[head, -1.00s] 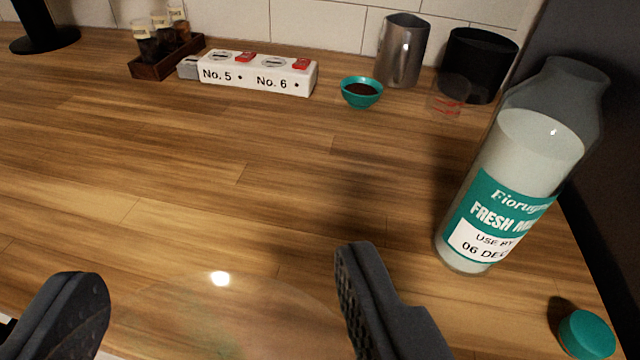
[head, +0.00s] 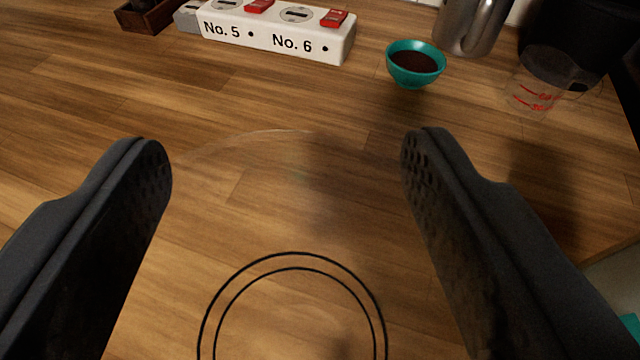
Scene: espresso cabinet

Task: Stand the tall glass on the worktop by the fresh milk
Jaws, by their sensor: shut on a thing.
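My gripper (head: 287,148) is shut on the tall glass (head: 290,190), one dark finger on each side of it. The glass is clear and hard to make out; a faint curved rim shows between the fingertips, and two dark rings show lower down. Wood worktop (head: 200,115) shows through and around it. I cannot tell whether the glass touches the worktop. Only a pale patch and a bit of teal (head: 631,324) show at the lower right edge, probably the fresh milk bottle; the rest of it is out of view.
A teal bowl of dark contents (head: 415,64) stands ahead, with a clear measuring cup (head: 545,85) and a metal jug (head: 470,25) near it. A white block marked No. 5 and No. 6 (head: 275,30) lies at the back. The middle worktop is clear.

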